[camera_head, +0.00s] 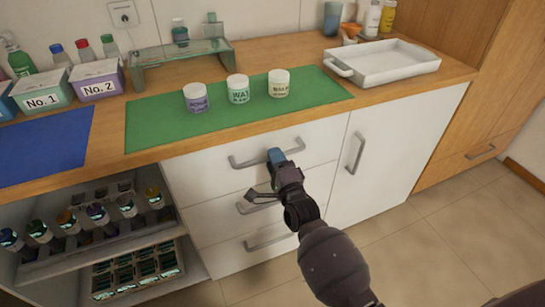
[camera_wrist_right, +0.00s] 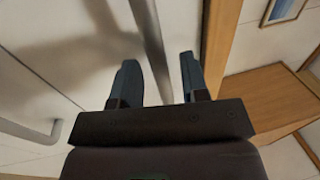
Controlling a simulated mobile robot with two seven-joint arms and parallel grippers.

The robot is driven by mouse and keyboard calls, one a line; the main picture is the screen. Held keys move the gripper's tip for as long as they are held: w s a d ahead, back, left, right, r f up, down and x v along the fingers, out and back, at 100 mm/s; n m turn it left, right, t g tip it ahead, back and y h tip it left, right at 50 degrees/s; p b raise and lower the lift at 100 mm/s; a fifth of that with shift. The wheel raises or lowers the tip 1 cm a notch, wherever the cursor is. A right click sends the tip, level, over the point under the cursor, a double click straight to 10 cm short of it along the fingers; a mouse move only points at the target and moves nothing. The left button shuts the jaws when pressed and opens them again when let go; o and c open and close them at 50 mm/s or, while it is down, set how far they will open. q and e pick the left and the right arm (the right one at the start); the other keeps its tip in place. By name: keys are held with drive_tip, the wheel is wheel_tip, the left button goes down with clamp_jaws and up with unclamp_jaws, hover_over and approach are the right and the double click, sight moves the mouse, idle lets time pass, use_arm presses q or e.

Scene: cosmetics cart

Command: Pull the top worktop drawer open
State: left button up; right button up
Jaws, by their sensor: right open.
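The top worktop drawer (camera_head: 215,172) has a white front that looks flush with the cabinet. Its grey bar handle (camera_head: 240,163) runs across the front below the worktop edge. My right gripper (camera_head: 276,156) is at this handle, toward its right half. In the right wrist view the handle bar (camera_wrist_right: 150,35) passes between the two blue-grey fingers of the open gripper (camera_wrist_right: 160,80). Gaps show beside the bar, and whether a finger touches it is hard to tell. My gripper hides part of the handle in the head view. My left gripper is not in view.
Lower drawer handles (camera_head: 268,238) sit below, and a door handle (camera_head: 356,153) is to the right. Three jars stand on a green mat (camera_head: 150,130) above, near a white tray (camera_head: 395,66). An open bottle shelf (camera_head: 80,262) is at left. The floor in front is clear.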

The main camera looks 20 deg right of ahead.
drive_tip(key=shift+w+r, duration=0.15)
drive_tip(key=shift+w, duration=0.5)
drive_tip(key=shift+c, duration=0.2)
clamp_jaws()
